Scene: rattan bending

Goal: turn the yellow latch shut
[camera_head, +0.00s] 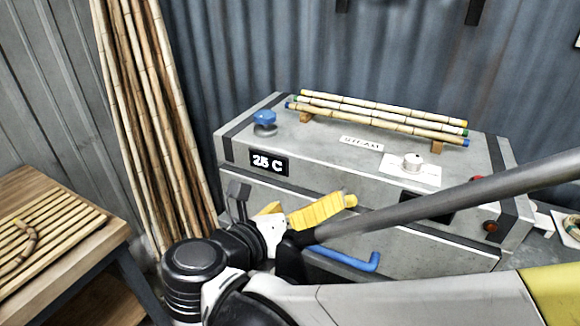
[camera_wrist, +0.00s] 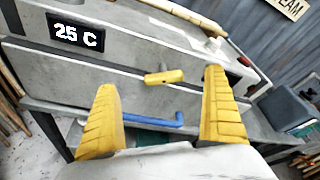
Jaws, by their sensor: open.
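The yellow latch (camera_wrist: 164,76) is a short bar on the front of the grey steam box. In the wrist view it lies nearly level, its right end slightly higher, and shows between my fingertips. My gripper (camera_wrist: 159,84) is open, with one yellow finger on each side of the latch in the picture; no contact shows. In the head view my gripper (camera_head: 308,208) is in front of the box's front face, and its near finger hides most of the latch. A yellow end (camera_head: 351,200) just past that finger seems to be the latch.
A blue bent handle (camera_head: 362,262) sticks out below the latch. The grey box (camera_head: 230,155) carries a blue knob (camera_head: 264,118), a 25 C display (camera_head: 269,162) and several rattan poles (camera_head: 380,117) on top. A slatted table (camera_head: 75,225) stands at left.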

